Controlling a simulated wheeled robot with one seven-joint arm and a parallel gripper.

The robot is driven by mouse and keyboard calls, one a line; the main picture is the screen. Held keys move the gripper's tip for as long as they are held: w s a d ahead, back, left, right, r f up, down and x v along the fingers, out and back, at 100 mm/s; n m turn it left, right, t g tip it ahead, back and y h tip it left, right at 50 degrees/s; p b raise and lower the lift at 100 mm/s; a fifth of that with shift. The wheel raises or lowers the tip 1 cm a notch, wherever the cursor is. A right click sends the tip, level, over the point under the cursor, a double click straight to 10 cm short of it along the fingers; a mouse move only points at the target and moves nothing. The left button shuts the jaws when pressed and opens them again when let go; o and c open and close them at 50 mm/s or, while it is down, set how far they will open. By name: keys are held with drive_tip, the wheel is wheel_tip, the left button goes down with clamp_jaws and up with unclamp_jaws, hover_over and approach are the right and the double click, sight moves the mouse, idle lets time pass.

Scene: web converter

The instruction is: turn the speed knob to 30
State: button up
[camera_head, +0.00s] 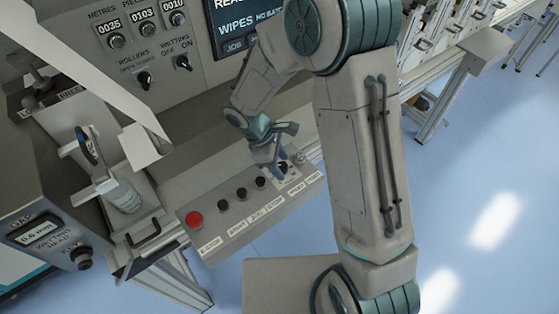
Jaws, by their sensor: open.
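My gripper (279,163) is open and points down at the right end of the sloped control panel (222,217). A small dark knob (285,169) on a pale dial shows at its fingertips, above a label that seems to read SPEED. The fingers partly cover this knob, so its pointer and scale cannot be read. I cannot tell whether the fingers touch it.
Left along the panel are several black buttons (242,193) and a red E-stop button (194,219). A small pale round part (300,157) is right of the gripper. The upright panel (165,60) behind has counters and two switches. Blue floor (470,170) lies open at right.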

drive_tip(key=c, duration=1)
drive_tip(key=shift+o, duration=0.2)
drive_tip(key=shift+m, duration=0.3)
drive_tip(key=m, duration=0.1)
drive_tip(key=m+g+b, duration=0.1)
drive_tip(key=m, duration=0.1)
drive_tip(key=shift+w+m+g+y, duration=0.15)
drive_tip(key=shift+m+g+y, duration=0.15)
drive_tip(key=shift+d+m+g+y+b, duration=0.1)
drive_tip(key=shift+m+g+y+b, duration=0.25)
drive_tip(key=shift+m, duration=0.8)
drive_tip(key=shift+m+g+y+b, duration=0.25)
drive_tip(key=shift+m+g+b, duration=0.1)
drive_tip(key=shift+m, duration=0.8)
drive_tip(key=o, duration=1)
drive_tip(key=shift+c, duration=0.2)
